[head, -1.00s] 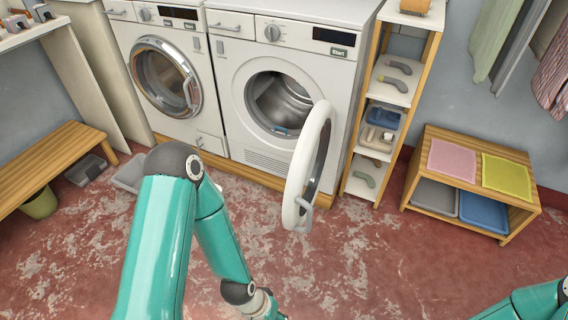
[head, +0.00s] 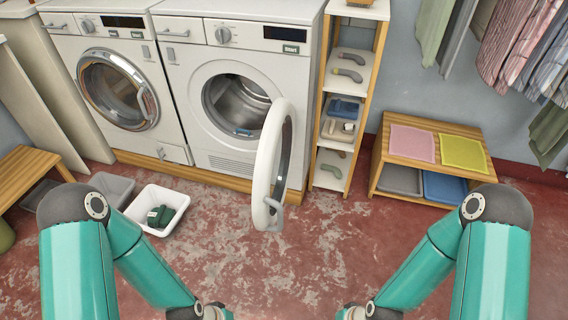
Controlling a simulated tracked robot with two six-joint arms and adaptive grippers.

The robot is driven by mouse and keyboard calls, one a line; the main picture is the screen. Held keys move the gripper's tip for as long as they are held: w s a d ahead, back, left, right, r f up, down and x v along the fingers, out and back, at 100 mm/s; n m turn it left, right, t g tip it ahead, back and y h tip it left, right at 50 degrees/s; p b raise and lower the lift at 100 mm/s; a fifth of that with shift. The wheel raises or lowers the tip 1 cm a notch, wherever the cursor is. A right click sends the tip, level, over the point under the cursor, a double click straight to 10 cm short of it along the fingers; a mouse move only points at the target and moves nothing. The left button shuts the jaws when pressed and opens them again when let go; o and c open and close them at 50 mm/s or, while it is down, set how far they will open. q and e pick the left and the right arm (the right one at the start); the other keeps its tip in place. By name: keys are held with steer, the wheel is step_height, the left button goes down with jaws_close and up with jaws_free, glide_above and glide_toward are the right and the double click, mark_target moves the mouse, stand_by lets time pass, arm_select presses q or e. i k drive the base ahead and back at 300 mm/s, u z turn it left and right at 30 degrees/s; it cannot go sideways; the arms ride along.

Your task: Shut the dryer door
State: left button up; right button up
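The dryer (head: 275,80) is the right-hand white machine in the head view. Its round white door (head: 264,165) stands wide open, swung out toward me on the right side of the drum opening (head: 236,104). A grey latch piece (head: 274,204) shows at the door's lower edge. My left arm comes in from the lower left and my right arm from the lower right. Both arms reach down to the bottom edge, short of the door and apart from it.
A washer (head: 118,88) with a closed door stands left of the dryer. A white basket (head: 158,208) with a dark green item sits on the floor. A narrow shelf (head: 330,178) stands close right of the dryer door, and a low wooden bench (head: 437,128) farther right. Floor before the door is clear.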

mark_target(266, 211)
steer(key=u, duration=0.05)
steer(key=i, duration=0.5)
steer(key=z, duration=0.4)
steer(key=k, duration=0.5)
steer(key=z, duration=0.9)
steer(key=i, duration=0.4)
steer(key=u, duration=1.85)
